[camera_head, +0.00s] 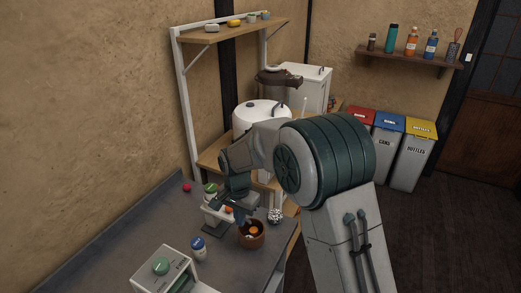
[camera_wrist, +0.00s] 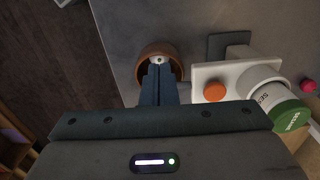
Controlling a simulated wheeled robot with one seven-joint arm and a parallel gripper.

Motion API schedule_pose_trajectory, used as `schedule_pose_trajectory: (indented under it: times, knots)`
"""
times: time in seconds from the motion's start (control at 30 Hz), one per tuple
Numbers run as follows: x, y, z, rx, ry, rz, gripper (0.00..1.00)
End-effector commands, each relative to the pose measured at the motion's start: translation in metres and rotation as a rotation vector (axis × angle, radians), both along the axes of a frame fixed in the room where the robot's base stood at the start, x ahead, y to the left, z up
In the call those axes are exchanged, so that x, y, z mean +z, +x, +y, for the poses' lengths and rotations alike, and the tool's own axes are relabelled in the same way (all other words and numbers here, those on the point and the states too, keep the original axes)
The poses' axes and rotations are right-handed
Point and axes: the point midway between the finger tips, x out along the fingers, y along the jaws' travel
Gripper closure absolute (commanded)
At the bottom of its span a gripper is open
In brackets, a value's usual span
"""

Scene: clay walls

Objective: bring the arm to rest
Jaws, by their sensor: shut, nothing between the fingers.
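My gripper (camera_head: 240,219) is at the end of my bent arm, above the grey counter (camera_head: 225,262). In the wrist view its fingers (camera_wrist: 158,86) are together with nothing between them. They point at a brown bowl (camera_wrist: 172,52), which they partly cover. In the head view the bowl (camera_head: 251,240) stands just below and right of the fingertips and holds something orange. Whether the fingers touch the bowl I cannot tell.
A white holder (camera_wrist: 215,75) with an orange disc and a green-lidded jar (camera_wrist: 282,110) stand close beside my gripper. A blue-lidded jar (camera_head: 198,248), foil ball (camera_head: 275,215) and pink ball (camera_head: 187,187) are on the counter. A shelf rack (camera_head: 187,100) stands behind.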

Motion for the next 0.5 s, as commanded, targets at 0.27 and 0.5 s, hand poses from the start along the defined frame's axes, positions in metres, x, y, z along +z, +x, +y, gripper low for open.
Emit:
schedule_pose_trajectory:
  times: [0.27,0.5]
  knots:
    - [0.038,-0.008,-0.039,0.038,0.012,-0.036,1.0]
    - [0.097,-0.044,-0.115,0.137,0.019,-0.105,1.0]
